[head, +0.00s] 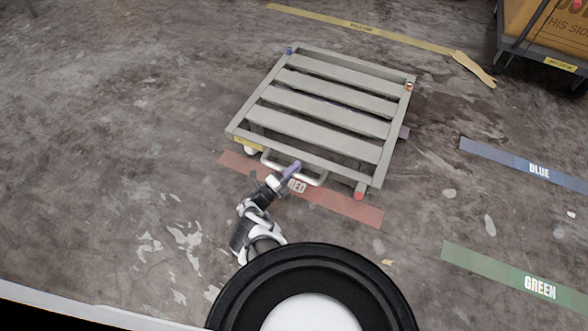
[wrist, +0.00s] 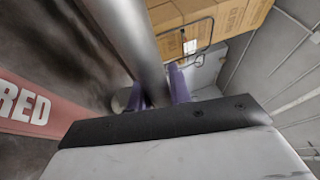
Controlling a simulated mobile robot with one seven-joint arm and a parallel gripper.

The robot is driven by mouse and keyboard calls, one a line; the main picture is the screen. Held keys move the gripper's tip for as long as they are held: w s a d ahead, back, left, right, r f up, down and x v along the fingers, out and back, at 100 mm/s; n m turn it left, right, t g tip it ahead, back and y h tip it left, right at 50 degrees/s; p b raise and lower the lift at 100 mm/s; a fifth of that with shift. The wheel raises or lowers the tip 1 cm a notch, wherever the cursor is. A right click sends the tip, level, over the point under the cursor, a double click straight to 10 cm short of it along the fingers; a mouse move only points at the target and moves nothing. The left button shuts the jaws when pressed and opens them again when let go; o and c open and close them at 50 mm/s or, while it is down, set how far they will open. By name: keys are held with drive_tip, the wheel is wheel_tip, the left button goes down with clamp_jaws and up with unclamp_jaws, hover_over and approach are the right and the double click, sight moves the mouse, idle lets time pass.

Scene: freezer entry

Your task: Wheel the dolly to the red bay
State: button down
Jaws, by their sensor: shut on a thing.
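The grey slatted dolly (head: 325,110) stands in the middle of the head view, turned at an angle, with nothing on its slats. A pale handle bar (head: 312,182) juts from its near edge. My gripper (head: 291,170) is shut on this handle. In the wrist view the purple fingers (wrist: 160,88) close around the grey bar (wrist: 133,40). The red floor strip (head: 345,205), marked RED, runs under the dolly's near edge and handle. It also shows in the wrist view (wrist: 50,112). Part of the strip is hidden by my arm and the handle.
A blue strip (head: 510,161) and a green strip (head: 500,272) lie to the right. A yellow strip (head: 370,31) lies at the back. Another cart (head: 545,57) carrying a brown box (head: 553,25) stands at the upper right. The floor to the left is clear.

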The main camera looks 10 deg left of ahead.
drive_tip(key=c, duration=1.3)
unclamp_jaws()
drive_tip(key=shift+r, duration=0.15)
